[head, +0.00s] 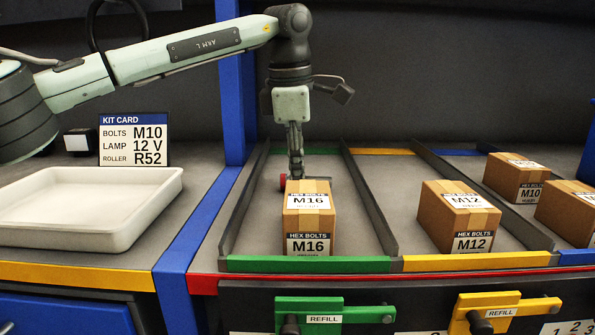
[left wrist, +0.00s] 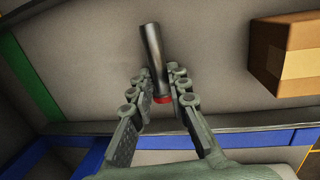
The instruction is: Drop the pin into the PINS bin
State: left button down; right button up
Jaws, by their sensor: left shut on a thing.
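The pin (left wrist: 153,50) is a dark grey cylinder with a red end, seen between my left fingers in the left wrist view. My left gripper (left wrist: 160,88) is shut on it near the red end. In the head view my left gripper (head: 296,176) points down into the green-edged lane, behind the M16 box. Only the pin's red end (head: 283,182) shows clearly there, at the left of the fingertips. I cannot tell whether the pin touches the lane floor. No bin labelled PINS is in view. My right gripper is not in view.
The M16 hex bolts box (head: 309,220) stands just in front of my left gripper. An M12 box (head: 458,215) stands in the lane to the right. Low grey dividers (head: 370,200) edge the lanes. A white tray (head: 150,222) and a kit card (head: 134,140) are at left.

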pick_arm(q)
jog(key=c, duration=1.9)
grip_release()
jog(key=shift+f, duration=0.15)
jog(key=o, duration=0.4)
jog(key=shift+o, duration=0.2)
